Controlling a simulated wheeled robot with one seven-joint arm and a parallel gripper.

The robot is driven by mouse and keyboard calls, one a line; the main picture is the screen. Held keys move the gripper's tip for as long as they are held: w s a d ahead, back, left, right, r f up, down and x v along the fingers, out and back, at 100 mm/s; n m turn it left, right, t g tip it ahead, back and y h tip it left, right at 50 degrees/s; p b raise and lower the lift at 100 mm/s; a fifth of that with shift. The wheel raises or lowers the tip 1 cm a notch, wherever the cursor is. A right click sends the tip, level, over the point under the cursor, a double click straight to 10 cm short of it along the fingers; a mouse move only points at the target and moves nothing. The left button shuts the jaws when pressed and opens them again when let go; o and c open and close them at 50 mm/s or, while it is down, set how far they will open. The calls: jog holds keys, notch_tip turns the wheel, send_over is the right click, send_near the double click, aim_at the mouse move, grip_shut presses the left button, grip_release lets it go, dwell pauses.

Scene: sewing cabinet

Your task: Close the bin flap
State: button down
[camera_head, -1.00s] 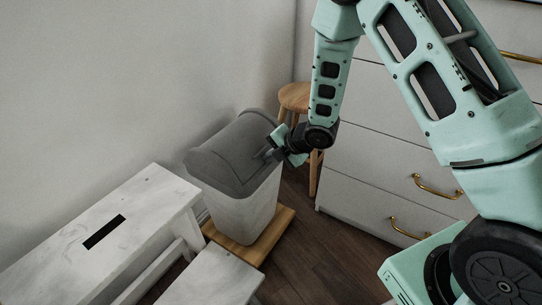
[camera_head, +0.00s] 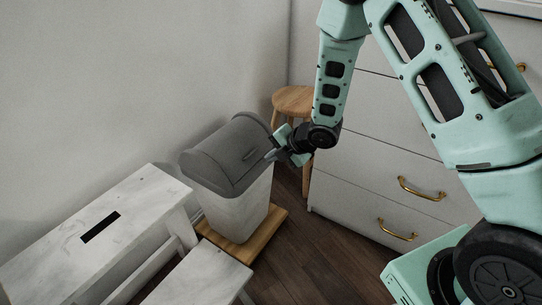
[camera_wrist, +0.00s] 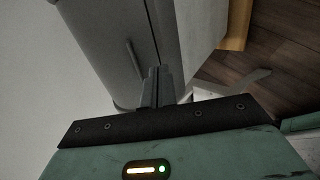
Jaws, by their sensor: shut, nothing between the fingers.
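The bin (camera_head: 236,212) is a pale, marbled container with a grey domed lid (camera_head: 205,150). The bin flap (camera_head: 246,163) is the grey panel on the lid's right side, with a small handle bar on it. It looks flush with the lid. My gripper (camera_head: 271,156) is shut and empty, at the right edge of the flap. I cannot tell whether the tips touch it. In the wrist view the fingers (camera_wrist: 158,86) point at the grey lid (camera_wrist: 100,40), beside the handle bar (camera_wrist: 133,62).
The bin stands on a wooden board (camera_head: 262,226). White step stools (camera_head: 145,200) stand to the left and front. A round wooden stool (camera_head: 293,98) is behind my gripper. A white drawer cabinet (camera_head: 365,170) with brass handles is on the right. Dark floor (camera_head: 315,260) is open between.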

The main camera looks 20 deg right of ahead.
jog(key=s+d+f+p+v, duration=0.1)
jog(key=p+v, duration=0.1)
jog(key=v, duration=0.6)
jog(key=s+a+r+m+g+h, duration=0.2)
jog(key=s+a+r+m+h, duration=0.1)
jog(key=s+a+r+m, duration=0.55)
jog(key=s+a+r+m+g, duration=0.1)
jog(key=s+r+m+g, duration=0.15)
jog(key=s, duration=0.45)
jog(key=s+a+r+m+g+h, duration=0.1)
jog(key=s+a+r+m, duration=0.1)
jog(key=s+m, duration=0.35)
jog(key=s+a+r+m+g, duration=0.1)
jog(key=s+r+g, duration=0.15)
jog(key=s, duration=0.55)
notch_tip(320, 180, up, 32)
jog(key=t+p, duration=0.1)
jog(key=p, duration=3.1)
jog(key=shift+w+a+r, duration=0.2)
jog(key=shift+w, duration=0.05)
